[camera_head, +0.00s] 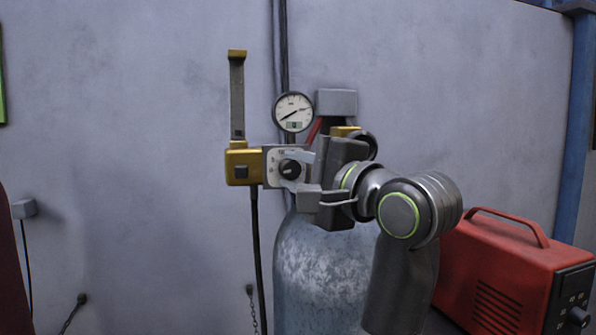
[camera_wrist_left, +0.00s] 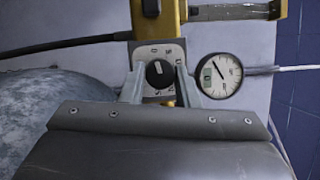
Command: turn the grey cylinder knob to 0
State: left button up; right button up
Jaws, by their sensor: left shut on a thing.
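The knob (camera_head: 289,168) is black and round with a white pointer mark, on a pale dial plate (camera_head: 270,158) above the grey gas cylinder (camera_head: 318,275). In the left wrist view the knob (camera_wrist_left: 160,74) sits between my two fingers, and its white mark points to the top of that picture. The dial plate (camera_wrist_left: 170,48) bears small markings that I cannot read surely. My left gripper (camera_wrist_left: 160,76) is shut on the knob; it also shows in the head view (camera_head: 300,172), reaching in from the right. My right gripper is not in view.
A round pressure gauge (camera_head: 293,112) stands just above the dial plate. A brass fitting (camera_head: 243,165) with an upright bar adjoins the plate on the left. A red machine (camera_head: 505,270) stands at the right.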

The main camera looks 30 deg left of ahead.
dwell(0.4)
pick_arm(q)
jog(key=o, duration=0.9)
jog(key=shift+o, duration=0.3)
jog(key=shift+d+f, duration=0.15)
jog(key=shift+d, duration=0.2)
jog(key=r+b+v, duration=0.1)
jog(key=b+v, duration=0.8)
jog(key=v, duration=0.7)
jog(key=shift+s+d+f+b, duration=0.25)
jog(key=shift+d+f+b, duration=0.1)
jog(key=shift+f+b, duration=0.05)
